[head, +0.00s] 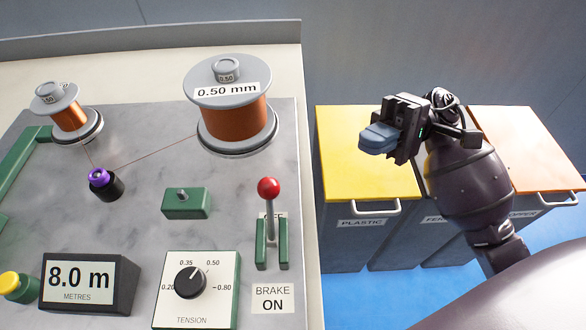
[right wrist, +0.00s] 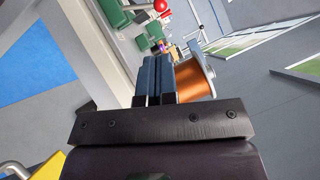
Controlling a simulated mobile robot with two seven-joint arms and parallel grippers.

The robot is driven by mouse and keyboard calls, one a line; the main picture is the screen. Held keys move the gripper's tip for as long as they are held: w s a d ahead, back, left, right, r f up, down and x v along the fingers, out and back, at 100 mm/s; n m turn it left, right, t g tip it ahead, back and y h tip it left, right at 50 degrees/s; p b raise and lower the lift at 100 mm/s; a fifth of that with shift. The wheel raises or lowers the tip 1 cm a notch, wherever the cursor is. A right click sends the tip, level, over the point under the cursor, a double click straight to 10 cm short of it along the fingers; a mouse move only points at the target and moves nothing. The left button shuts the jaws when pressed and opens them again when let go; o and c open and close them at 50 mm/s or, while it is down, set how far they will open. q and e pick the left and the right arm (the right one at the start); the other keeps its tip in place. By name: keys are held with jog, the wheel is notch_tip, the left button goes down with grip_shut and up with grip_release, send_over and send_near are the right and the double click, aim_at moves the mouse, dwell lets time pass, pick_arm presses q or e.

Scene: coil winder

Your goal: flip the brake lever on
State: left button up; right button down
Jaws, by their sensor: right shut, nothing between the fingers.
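The brake lever (head: 269,208) has a red ball knob and a metal stem. It stands nearly upright in a green slotted bracket (head: 271,250) at the right of the winder panel, above a label (head: 273,298) reading "BRAKE ON". The red knob also shows small at the top of the right wrist view (right wrist: 163,6). My right gripper (head: 376,138) is off to the right of the panel, over the bins, apart from the lever. Its blue fingers (right wrist: 159,78) are together with nothing between them. My left gripper is not in view.
The panel (head: 150,226) carries a large copper spool (head: 235,118), a small spool (head: 69,120), a purple-topped guide (head: 99,178), a tension dial (head: 190,281) and an 8.0 m display (head: 80,282). Yellow (head: 362,150) and orange (head: 528,150) lidded bins stand right of the bench.

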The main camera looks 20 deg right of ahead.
jog(key=shift+a, duration=0.1)
send_near(278, 183)
jog(key=x, duration=0.5)
jog(key=shift+w+a+f+p, duration=0.15)
jog(key=shift+a+f+p, duration=0.15)
jog(key=shift+f, duration=0.05)
jog(key=shift+x, duration=0.8)
